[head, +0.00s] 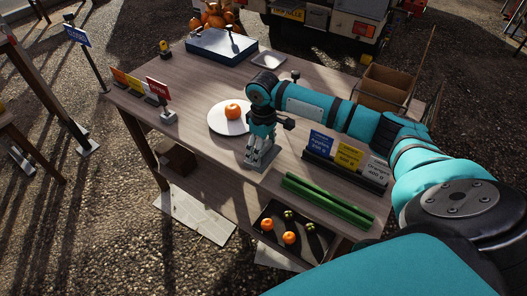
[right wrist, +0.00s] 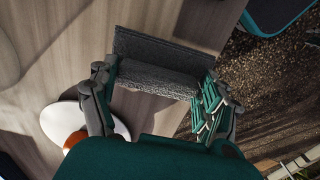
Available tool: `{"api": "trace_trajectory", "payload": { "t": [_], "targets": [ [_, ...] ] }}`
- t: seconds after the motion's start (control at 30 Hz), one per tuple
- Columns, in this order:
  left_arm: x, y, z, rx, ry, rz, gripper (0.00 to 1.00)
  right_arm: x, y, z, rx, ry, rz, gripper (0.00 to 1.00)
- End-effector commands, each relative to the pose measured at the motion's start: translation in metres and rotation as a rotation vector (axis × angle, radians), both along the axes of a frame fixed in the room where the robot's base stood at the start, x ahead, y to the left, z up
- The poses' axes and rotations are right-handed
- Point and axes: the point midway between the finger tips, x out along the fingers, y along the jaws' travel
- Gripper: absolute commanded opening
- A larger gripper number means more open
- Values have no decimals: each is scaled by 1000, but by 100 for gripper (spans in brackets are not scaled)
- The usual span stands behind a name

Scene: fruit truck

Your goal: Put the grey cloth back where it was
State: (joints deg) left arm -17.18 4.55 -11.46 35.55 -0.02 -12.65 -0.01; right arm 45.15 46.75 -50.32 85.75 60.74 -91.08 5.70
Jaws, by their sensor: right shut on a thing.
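The grey cloth (right wrist: 160,75) is between the fingers of my right gripper (right wrist: 155,92) in the right wrist view. It looks like a folded grey piece, with a flat part beyond the fingers. In the head view my right gripper (head: 261,152) points down near the table's front edge, to the right of the white plate, and is shut on the cloth (head: 261,160). I cannot tell whether the cloth touches the table (head: 195,85). My left gripper is not in view.
An orange (head: 233,112) lies on the white plate (head: 217,124). Green bars (head: 325,204) lie along the front right, by a holder of price cards (head: 348,155). Small signs (head: 158,88) stand at the left. A blue-edged scale (head: 221,47) and a small tray (head: 269,60) are at the back.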

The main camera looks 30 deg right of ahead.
Motion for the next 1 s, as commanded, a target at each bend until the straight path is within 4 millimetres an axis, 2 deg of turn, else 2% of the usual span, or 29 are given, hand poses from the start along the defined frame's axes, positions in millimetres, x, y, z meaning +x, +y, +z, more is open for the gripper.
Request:
{"api": "trace_trajectory", "payload": {
  "t": [0.03, 0.17, 0.5, 0.53, 0.67, 1.0],
  "targets": [
    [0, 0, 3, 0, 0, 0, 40, -2, 0, -9, 0, 6, 0, 55],
    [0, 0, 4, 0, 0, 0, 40, -1, 0, -22, 0, 2, 1, 55],
    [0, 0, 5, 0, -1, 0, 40, -2, 0, -25, 0, 2, 1, 55],
    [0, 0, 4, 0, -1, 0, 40, -1, 0, -25, 0, 1, 1, 83],
    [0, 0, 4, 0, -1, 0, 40, -2, 0, -25, 0, 1, 1, 100],
    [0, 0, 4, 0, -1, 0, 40, -1, 0, -21, 0, 0, 1, 100]
  ]
}}
